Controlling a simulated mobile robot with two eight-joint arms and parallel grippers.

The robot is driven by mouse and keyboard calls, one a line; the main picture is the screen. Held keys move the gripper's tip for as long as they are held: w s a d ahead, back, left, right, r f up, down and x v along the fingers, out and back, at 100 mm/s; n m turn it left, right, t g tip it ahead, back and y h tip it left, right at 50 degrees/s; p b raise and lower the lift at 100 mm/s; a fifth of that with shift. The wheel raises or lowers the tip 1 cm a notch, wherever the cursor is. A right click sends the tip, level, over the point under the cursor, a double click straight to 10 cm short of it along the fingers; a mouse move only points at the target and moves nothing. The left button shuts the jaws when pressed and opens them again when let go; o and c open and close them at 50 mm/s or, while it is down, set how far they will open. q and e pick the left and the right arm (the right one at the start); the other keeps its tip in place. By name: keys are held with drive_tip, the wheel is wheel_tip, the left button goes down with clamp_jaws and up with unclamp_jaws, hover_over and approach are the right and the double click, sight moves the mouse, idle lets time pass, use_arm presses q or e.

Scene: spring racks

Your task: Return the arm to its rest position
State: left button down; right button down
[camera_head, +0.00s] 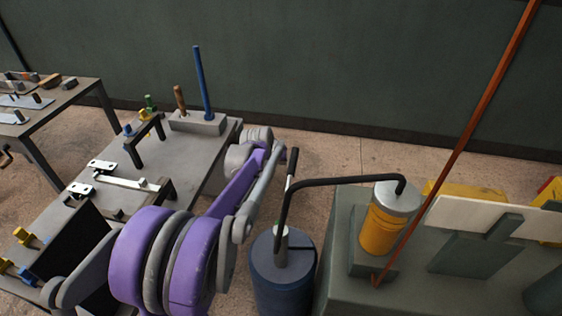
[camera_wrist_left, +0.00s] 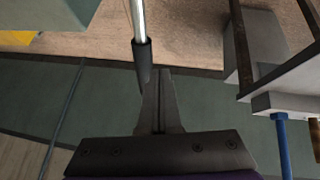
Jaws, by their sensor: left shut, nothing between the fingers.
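My left gripper (camera_wrist_left: 158,75) is shut and empty in the left wrist view, its dark fingers pressed together. A metal lever with a black grip (camera_wrist_left: 143,60) shows just beside its fingertips; I cannot tell whether they touch. In the head view, my purple and grey left arm (camera_head: 238,188) reaches from the bottom left across the bench's right edge. Its fingers are hard to make out there. The upright lever (camera_head: 290,175) stands just right of the arm, on a dark blue drum (camera_head: 283,272). My right gripper is not in view.
A grey bench (camera_head: 180,155) with a blue rod (camera_head: 202,85) and small fixtures lies beside the arm. A bent black pipe (camera_head: 335,181) runs from the drum to an orange cylinder (camera_head: 382,232) on a green-grey block. A slanting red-brown pole (camera_head: 460,140) crosses the right side.

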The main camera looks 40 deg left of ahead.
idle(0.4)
use_arm(q)
drive_tip(key=s+d+r+m+g+h+p, duration=0.1)
drive_tip(key=s+d+m, duration=0.1)
drive_tip(key=s+d, duration=0.6)
drive_tip(key=s+d+r+m+p, duration=0.1)
drive_tip(key=s+d+r+m, duration=0.15)
drive_tip(key=d, duration=0.85)
drive_tip(key=s+d+f+m, duration=0.1)
drive_tip(key=s+d+f, duration=0.1)
drive_tip(key=s+d, duration=0.2)
drive_tip(key=s+d+f+m+h+p, duration=0.1)
drive_tip(key=s+d, duration=0.4)
drive_tip(key=s, duration=0.6)
drive_tip(key=shift+f+g, duration=0.4)
drive_tip(key=shift+f, duration=0.4)
drive_tip(key=shift+w+a, duration=0.1)
